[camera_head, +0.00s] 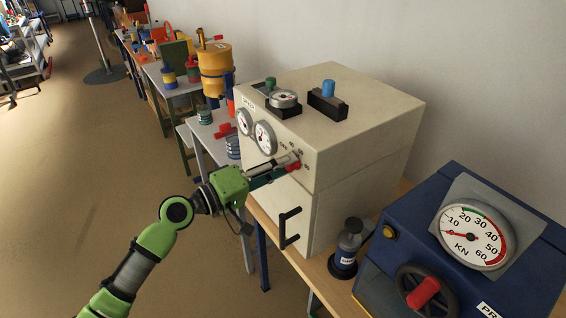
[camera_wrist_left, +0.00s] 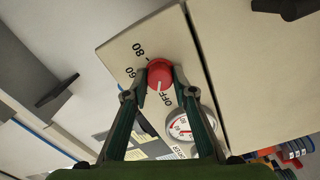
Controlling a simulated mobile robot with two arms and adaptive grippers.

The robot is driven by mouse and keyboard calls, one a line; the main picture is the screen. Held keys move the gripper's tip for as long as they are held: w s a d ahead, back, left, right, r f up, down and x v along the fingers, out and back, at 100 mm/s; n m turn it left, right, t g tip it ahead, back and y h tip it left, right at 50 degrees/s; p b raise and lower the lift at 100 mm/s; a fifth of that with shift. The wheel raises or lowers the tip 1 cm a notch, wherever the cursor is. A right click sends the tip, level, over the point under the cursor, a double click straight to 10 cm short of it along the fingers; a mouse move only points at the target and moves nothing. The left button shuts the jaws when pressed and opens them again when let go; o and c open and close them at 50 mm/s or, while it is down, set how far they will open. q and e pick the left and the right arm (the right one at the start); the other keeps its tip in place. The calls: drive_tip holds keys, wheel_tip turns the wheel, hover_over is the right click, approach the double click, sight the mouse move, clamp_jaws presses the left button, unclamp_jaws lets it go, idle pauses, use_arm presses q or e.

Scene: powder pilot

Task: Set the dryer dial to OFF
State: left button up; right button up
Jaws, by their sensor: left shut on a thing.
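The dryer (camera_head: 370,120) is a cream box on a bench in the head view, with a red dial (camera_head: 295,166) on its front panel. In the left wrist view the red dial (camera_wrist_left: 159,73) sits between the fingertips of my left gripper (camera_wrist_left: 162,76). The fingers are shut on it, one at each side. Labels 80, 60 and OFF stand around it. A pale pointer line runs down from the dial, close beside the OFF label. The left gripper (camera_head: 280,170) also shows in the head view, reaching the dial from the left. My right gripper is out of view.
Two round gauges (camera_head: 264,138) sit left of the dial, and a black handle (camera_head: 289,228) is below. A dark bottle (camera_head: 347,250) and a blue press (camera_head: 480,270) with a KN gauge stand to the right.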

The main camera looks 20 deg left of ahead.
use_arm(q)
drive_tip(key=shift+r+n+p, duration=0.1)
drive_tip(key=shift+n+p, duration=0.5)
drive_tip(key=shift+n, duration=1.1)
drive_tip(key=o, duration=1.1)
drive_tip(key=shift+a, duration=0.15)
drive_tip(key=v, duration=1.1)
drive_tip(key=shift+s+a, duration=0.25)
drive_tip(key=shift+s, duration=0.1)
